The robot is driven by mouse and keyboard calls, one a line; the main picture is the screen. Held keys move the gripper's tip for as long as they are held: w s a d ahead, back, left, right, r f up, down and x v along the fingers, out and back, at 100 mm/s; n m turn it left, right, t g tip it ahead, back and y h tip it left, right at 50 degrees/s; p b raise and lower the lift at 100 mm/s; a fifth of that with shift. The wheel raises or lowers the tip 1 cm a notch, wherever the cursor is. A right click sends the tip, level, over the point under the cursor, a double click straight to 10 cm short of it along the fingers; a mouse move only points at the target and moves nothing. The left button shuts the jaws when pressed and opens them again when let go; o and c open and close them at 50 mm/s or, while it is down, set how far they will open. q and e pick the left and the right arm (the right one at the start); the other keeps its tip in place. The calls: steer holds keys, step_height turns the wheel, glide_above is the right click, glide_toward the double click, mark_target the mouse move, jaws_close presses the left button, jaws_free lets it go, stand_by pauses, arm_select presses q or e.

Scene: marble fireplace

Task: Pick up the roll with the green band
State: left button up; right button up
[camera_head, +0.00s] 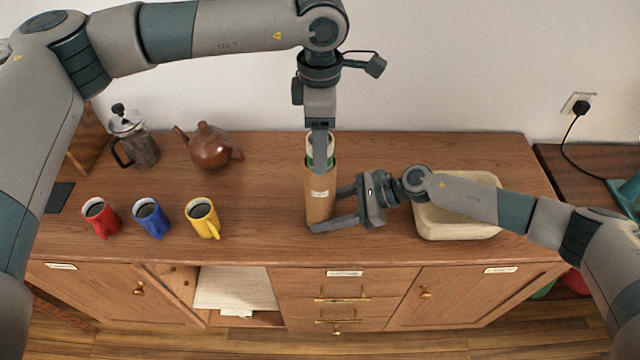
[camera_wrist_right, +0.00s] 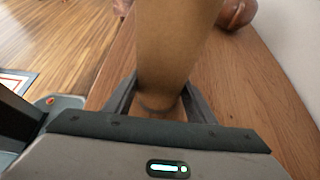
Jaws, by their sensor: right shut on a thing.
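The roll with the green band (camera_head: 311,158) shows as a pale top and a green ring at the mouth of a tall brown tube (camera_head: 319,208) with a white label. Its lower part is hidden in the tube. My left gripper (camera_head: 320,152) points straight down at the roll's top; its near finger covers part of the roll, and I cannot tell whether it grips. My right gripper (camera_head: 328,208) is shut on the tube low down, from the right. In the right wrist view the tube (camera_wrist_right: 175,45) stands between its two fingers. The tube stands upright on the cabinet.
Red (camera_head: 100,218), blue (camera_head: 150,219) and yellow (camera_head: 203,219) mugs stand left of the tube. A brown teapot (camera_head: 209,147) and a French press (camera_head: 133,138) stand behind them. A pale wooden bowl (camera_head: 457,232) sits under my right arm. The cabinet top (camera_head: 264,190) is clear between yellow mug and tube.

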arm_select(q)
steer(key=shift+c, duration=0.5)
jaws_close()
steer(key=shift+r, duration=0.15)
step_height(320, 180, up, 28)
stand_by(0.4)
arm_select(e)
steer(key=o, duration=0.9)
steer(key=shift+c, duration=0.2)
steer(key=shift+d, duration=0.1)
steer(key=v, duration=1.2)
